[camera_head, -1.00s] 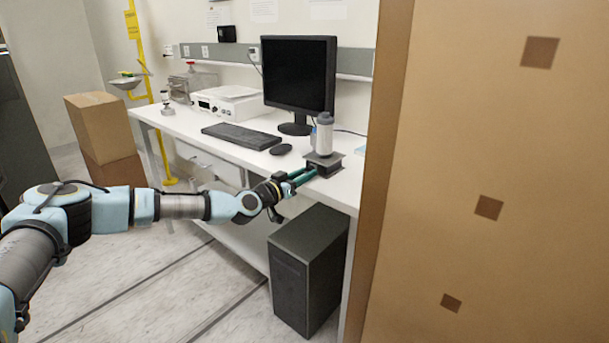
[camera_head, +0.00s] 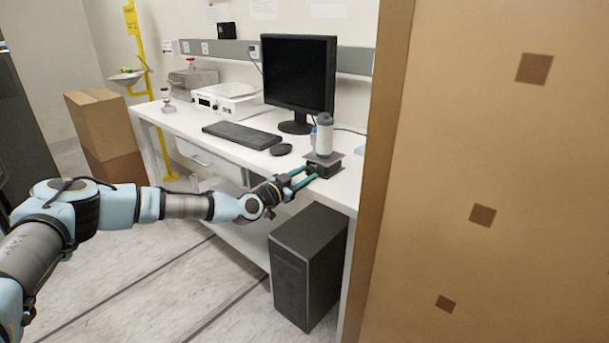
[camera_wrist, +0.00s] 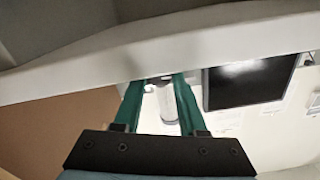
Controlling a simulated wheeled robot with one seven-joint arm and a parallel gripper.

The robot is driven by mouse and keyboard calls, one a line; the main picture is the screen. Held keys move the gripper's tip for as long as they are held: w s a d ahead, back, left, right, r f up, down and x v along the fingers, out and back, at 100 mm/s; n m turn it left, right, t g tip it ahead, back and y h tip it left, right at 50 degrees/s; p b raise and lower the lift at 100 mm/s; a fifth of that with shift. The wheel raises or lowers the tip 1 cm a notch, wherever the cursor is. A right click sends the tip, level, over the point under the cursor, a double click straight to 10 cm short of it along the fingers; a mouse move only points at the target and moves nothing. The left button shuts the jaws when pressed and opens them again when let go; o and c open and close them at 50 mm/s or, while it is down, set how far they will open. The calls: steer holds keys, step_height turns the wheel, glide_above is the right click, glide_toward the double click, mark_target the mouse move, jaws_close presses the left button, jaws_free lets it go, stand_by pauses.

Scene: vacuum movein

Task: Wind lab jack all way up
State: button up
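The lab jack (camera_head: 325,167) is a small dark jack on the white bench near its front edge, low in height, with a flat grey top plate. A white bottle with a grey cap (camera_head: 324,138) stands upright on it. In the wrist view the bottle (camera_wrist: 168,108) appears upside down between my fingers. My gripper (camera_head: 309,176) has two green fingers reaching from the front left to the jack's near side; they are apart. In the wrist view my gripper (camera_wrist: 158,80) shows a clear gap between the fingers. The jack's knob is too small to make out, and contact cannot be told.
The white bench (camera_head: 225,150) carries a monitor (camera_head: 298,75), keyboard (camera_head: 241,135), mouse (camera_head: 281,149) and a white instrument (camera_head: 226,98). A dark computer case (camera_head: 307,265) stands below. A large brown box (camera_head: 490,170) blocks the right. Cartons (camera_head: 98,125) stand at left.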

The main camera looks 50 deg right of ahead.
steer(key=o, duration=0.4)
steer(key=shift+c, duration=0.2)
steer(key=a+b, duration=0.2)
steer(key=a, duration=0.9)
steer(key=shift+b, duration=0.4)
